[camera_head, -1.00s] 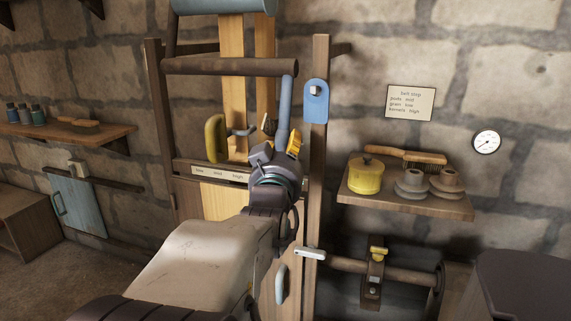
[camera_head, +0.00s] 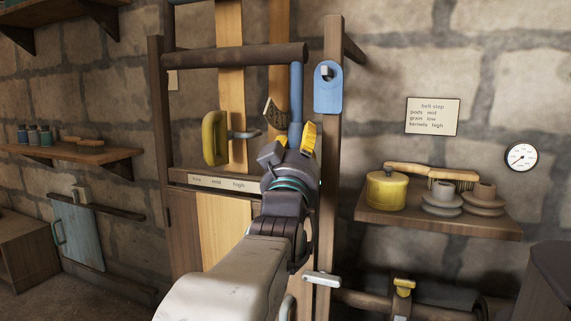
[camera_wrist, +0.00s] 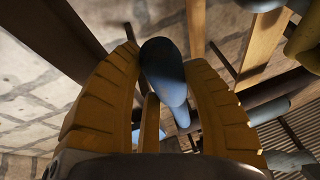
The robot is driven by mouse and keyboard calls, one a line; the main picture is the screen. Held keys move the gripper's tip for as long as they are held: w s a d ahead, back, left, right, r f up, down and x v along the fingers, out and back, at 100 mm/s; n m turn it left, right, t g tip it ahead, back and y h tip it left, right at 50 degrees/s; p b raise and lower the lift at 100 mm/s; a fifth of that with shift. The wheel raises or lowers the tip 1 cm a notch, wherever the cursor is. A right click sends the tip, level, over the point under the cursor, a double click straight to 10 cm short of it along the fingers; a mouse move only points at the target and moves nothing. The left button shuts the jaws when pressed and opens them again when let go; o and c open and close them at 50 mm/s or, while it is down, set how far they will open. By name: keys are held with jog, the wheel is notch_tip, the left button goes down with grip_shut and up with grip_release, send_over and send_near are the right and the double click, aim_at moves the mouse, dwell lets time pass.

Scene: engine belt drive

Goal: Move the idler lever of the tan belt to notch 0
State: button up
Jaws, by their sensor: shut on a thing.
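A blue lever (camera_head: 297,92) stands upright near the right end of the brown bar. My gripper (camera_head: 292,138) is shut on the lever's lower part. In the wrist view, the lever's rounded blue end (camera_wrist: 165,72) sits between my yellow finger pads (camera_wrist: 170,100). Two tan belt runs (camera_head: 231,115) pass vertically through the wooden frame. A plate (camera_head: 218,182) reading low, mid, high lies left of my gripper.
A yellow handle (camera_head: 214,138) on a grey rod is left of my gripper. A wooden post (camera_head: 330,170) with a blue tab (camera_head: 328,90) stands close on the right. A shelf (camera_head: 440,222) holds a yellow pot, a brush and grey pieces.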

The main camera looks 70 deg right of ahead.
jog(key=b, duration=0.3)
jog(key=shift+d+f+h, duration=0.1)
jog(key=shift+d+h, duration=0.05)
jog(key=shift+h, duration=0.15)
jog(key=shift+r, duration=0.25)
jog(key=o, duration=1.3)
jog(key=shift+d+f, duration=0.1)
jog(key=shift+d, duration=0.1)
jog(key=shift+a+f, duration=0.1)
jog(key=shift+a, duration=0.05)
jog(key=v, duration=1.1)
jog(key=shift+s+a+f, duration=0.1)
jog(key=shift+a+f, duration=0.05)
jog(key=shift+a, duration=0.15)
